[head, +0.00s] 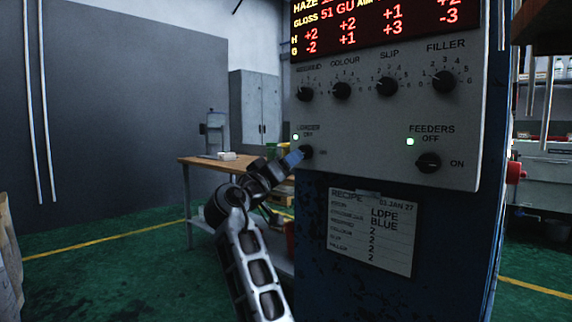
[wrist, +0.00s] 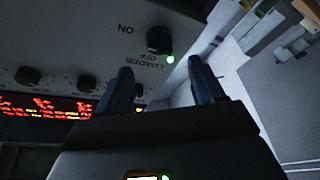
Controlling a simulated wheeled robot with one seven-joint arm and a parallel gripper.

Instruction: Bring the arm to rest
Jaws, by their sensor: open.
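My gripper (head: 294,158) is at the left edge of the control panel (head: 366,139), close to the black LOADER knob (head: 307,152). In the wrist view my gripper (wrist: 161,68) has its two dark fingers spread apart with nothing between them. The LOADER knob (wrist: 159,40) shows just beyond the fingertips, and a gap or light contact cannot be told. A green light glows by the LOADER's OFF label. My arm reaches up from the bottom of the head view, bent at the elbow.
The blue cabinet (head: 318,235) carries a recipe sheet (head: 370,232) below the panel. The FEEDERS knob (head: 428,162) and a row of dials are to the right and above. A wooden-topped workbench (head: 198,162) stands behind my arm. Green floor is open at left.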

